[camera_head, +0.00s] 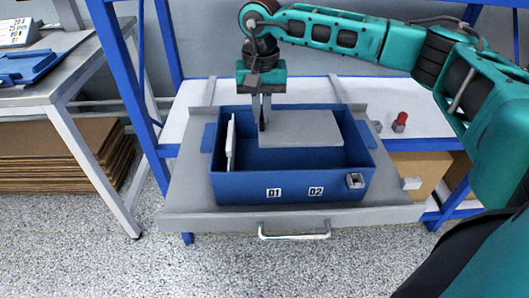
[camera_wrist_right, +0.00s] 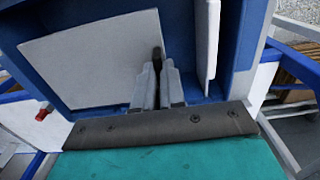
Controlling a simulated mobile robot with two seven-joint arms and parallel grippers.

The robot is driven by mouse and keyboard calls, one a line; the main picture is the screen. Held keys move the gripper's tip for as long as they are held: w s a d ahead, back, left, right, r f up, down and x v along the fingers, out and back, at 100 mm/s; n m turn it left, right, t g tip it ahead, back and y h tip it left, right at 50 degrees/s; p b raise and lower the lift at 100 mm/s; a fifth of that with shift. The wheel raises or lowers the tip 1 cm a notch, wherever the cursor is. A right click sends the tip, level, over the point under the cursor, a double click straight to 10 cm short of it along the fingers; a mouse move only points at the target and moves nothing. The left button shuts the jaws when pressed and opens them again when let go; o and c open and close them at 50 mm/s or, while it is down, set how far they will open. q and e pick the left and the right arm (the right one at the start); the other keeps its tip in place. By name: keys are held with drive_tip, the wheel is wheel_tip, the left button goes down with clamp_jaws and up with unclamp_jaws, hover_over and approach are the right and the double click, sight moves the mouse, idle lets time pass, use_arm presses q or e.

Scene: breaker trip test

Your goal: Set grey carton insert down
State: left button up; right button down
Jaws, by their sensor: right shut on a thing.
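The grey carton insert (camera_head: 305,128) is a flat, pale grey panel at the far side of the blue box (camera_head: 240,192), over its middle and right. It also shows in the right wrist view (camera_wrist_right: 92,60), tilted in that picture. My right gripper (camera_head: 263,122) reaches down from above and is shut on the insert's left edge. In the wrist view its fingertips (camera_wrist_right: 158,66) meet that edge. Whether the insert's lower edge touches the box floor I cannot tell. My left gripper is out of view.
A white upright panel (camera_head: 231,142) stands in the box's left part, close left of the gripper. A red-topped part (camera_head: 400,122) stands on the shelf at right. Blue posts flank the shelf.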

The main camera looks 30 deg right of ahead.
sight(262, 132)
wheel_tip(262, 132, down, 5)
drive_tip(key=shift+f+b, duration=0.1)
drive_tip(key=shift+b, duration=0.3)
drive_tip(key=shift+f, duration=0.35)
wheel_tip(262, 132, down, 5)
drive_tip(key=shift+f+b, duration=0.1)
drive_tip(key=shift+b, duration=0.7)
drive_tip(key=c, duration=1.7)
unclamp_jaws()
drive_tip(key=shift+f, duration=0.15)
drive_tip(key=o, duration=0.5)
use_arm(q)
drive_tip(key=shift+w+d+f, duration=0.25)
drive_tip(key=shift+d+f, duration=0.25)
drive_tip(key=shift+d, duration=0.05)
